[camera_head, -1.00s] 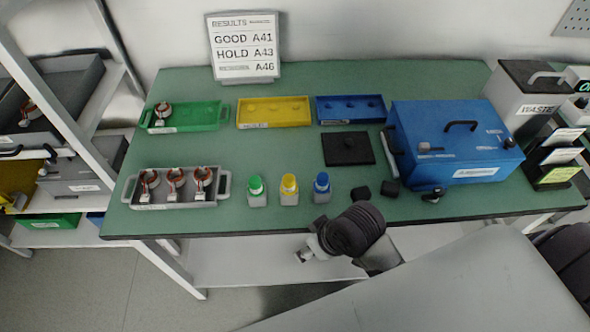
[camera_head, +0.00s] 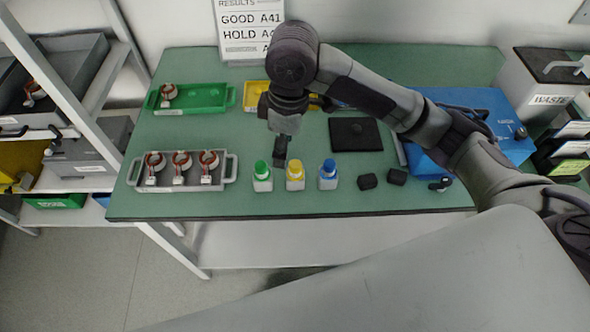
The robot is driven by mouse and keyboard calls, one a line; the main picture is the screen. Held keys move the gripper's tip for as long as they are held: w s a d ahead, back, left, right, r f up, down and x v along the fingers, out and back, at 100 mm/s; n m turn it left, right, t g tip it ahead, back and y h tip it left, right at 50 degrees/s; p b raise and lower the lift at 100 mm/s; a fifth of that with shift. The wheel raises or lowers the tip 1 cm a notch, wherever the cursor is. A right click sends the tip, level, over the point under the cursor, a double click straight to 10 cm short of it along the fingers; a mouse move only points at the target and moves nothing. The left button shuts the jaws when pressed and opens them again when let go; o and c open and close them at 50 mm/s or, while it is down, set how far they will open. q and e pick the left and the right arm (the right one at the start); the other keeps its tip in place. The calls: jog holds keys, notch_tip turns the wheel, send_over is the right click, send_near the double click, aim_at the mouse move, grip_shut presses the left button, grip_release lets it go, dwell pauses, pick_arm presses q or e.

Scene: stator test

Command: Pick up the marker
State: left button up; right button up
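Three small marker bottles with grey bodies stand upright in a row near the table's front: one with a green cap (camera_head: 263,178), one with a yellow cap (camera_head: 295,176) and one with a blue cap (camera_head: 328,175). My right gripper (camera_head: 280,158) points down just behind the row, between the green and yellow markers in the picture. Its fingers look narrow and dark, and their opening is too small to tell. I cannot tell whether it touches a marker. My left gripper is not in view.
A grey tray (camera_head: 133,172) with copper-wound stators is at left. A green tray (camera_head: 212,98) holds one stator. My arm partly covers the yellow tray (camera_head: 252,96) and blue box (camera_head: 500,118). A black pad (camera_head: 357,134) and two black blocks (camera_head: 368,181) lie right of the markers.

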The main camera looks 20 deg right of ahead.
aim_at(295, 164)
notch_tip(295, 164, up, 3)
jog(key=w+d+h, duration=0.1)
jog(key=d, duration=0.2)
notch_tip(295, 164, down, 13)
jog(key=shift+w+f+p, duration=0.1)
jog(key=shift+f+p, duration=0.05)
jog(key=shift+p, duration=0.5)
grip_shut()
